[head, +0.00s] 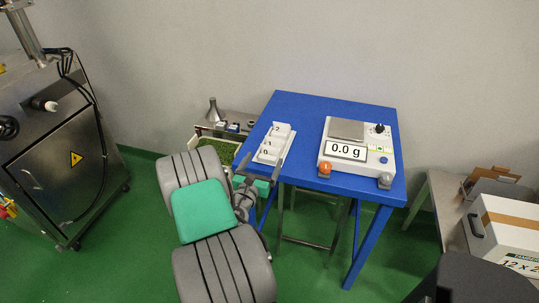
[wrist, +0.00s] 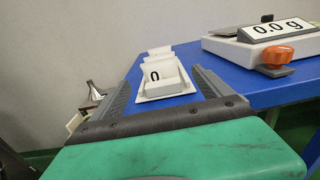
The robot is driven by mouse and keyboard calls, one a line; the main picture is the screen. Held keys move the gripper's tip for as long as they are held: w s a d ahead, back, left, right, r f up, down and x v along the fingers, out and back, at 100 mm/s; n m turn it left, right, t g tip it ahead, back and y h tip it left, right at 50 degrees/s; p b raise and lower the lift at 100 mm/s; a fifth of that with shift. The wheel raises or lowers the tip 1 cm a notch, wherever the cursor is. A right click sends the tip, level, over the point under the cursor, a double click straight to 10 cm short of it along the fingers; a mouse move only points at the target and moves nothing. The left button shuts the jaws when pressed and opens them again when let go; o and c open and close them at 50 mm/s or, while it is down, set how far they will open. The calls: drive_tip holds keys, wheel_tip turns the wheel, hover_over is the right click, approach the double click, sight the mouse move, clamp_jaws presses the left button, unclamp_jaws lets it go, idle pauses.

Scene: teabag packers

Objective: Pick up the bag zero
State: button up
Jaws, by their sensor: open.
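Bag zero (head: 264,154), a small white bag with a "0" on its tag, is the nearest in a row of white bags on a white tray (head: 260,161) at the blue table's left edge. In the wrist view bag zero (wrist: 166,88) stands in front, with the other bags partly hidden behind it. My gripper (head: 260,168) is open and empty at the table's near left edge. In the wrist view its two grey fingers (wrist: 161,79) reach forward on either side of the tray, with bag zero between them and not visibly touched.
A scale (head: 352,160) reading 0.0 g, with an orange knob, stands on the blue table (head: 305,103) right of the tray. A bin of green leaf (head: 222,146) is behind left. A steel machine (head: 62,150) stands at far left, a carton (head: 507,228) at right.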

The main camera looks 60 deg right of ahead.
sight(269, 150)
drive_tip(key=d, duration=0.4)
drive_tip(key=w+d+p, duration=0.1)
drive_tip(key=d, duration=0.2)
drive_tip(key=shift+r, duration=0.2)
drive_tip(key=c, duration=1.5)
